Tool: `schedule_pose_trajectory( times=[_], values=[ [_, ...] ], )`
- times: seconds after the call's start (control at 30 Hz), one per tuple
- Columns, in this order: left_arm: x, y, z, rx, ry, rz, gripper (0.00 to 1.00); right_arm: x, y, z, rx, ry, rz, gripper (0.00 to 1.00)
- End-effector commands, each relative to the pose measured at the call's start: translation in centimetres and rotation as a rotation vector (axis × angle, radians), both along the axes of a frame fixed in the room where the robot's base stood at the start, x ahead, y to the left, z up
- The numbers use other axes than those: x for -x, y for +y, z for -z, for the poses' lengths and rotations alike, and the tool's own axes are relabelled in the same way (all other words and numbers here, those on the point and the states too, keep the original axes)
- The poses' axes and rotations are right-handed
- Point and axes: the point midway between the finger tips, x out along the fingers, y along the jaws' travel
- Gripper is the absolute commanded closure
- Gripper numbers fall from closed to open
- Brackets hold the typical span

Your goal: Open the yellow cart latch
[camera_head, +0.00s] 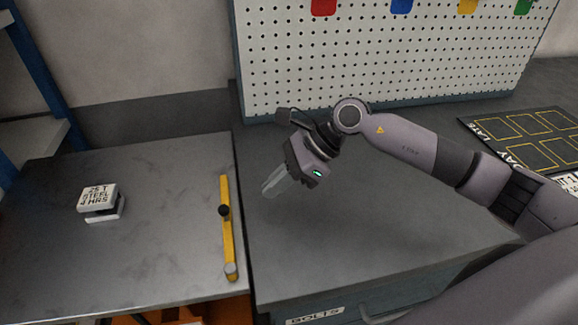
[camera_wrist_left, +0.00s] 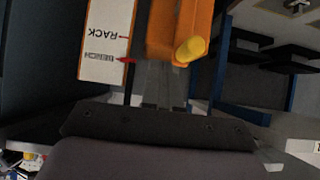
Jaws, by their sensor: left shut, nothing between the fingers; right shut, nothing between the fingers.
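The yellow latch bar (camera_head: 227,238) lies along the right edge of the grey cart top (camera_head: 150,255), beside the bench. It has a black knob (camera_head: 224,210) near its middle and a grey round piece (camera_head: 231,271) at its near end. My right gripper (camera_head: 267,188) is shut and empty above the bench's left part, right of the bar and apart from it. My left gripper (camera_wrist_left: 157,85) shows only in the left wrist view, shut and empty. An orange part with a yellow round end (camera_wrist_left: 189,49) is close to its fingers there.
A small white labelled block (camera_head: 99,200) sits on the cart top. The dark bench (camera_head: 370,245) has free room around my right gripper. A pegboard (camera_head: 385,55) stands behind, and a marked black mat (camera_head: 520,138) lies at right. A white "RACK" sign (camera_wrist_left: 106,40) shows in the left wrist view.

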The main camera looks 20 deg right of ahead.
Motion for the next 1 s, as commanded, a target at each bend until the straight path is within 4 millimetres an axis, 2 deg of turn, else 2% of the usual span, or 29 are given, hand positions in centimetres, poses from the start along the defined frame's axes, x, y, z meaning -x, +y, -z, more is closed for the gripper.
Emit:
schedule_pose_trajectory(
  times=[0.13, 0.4, 1.0],
  values=[
    [0.0, 0.0, -0.6, 0.000, 0.000, 0.000, 1.00, -0.4, 2.4, 2.1, -0.003, 0.002, -0.001, 1.00],
    [0.0, 0.0, -1.6, 0.000, 0.000, 0.000, 1.00, -1.1, 5.5, 1.9, -0.002, -0.001, -0.001, 1.00],
    [-0.1, 0.0, -1.2, 0.000, -0.001, -0.001, 1.00, -1.3, 6.1, 2.2, -0.001, -0.001, -0.009, 1.00]
  ],
)
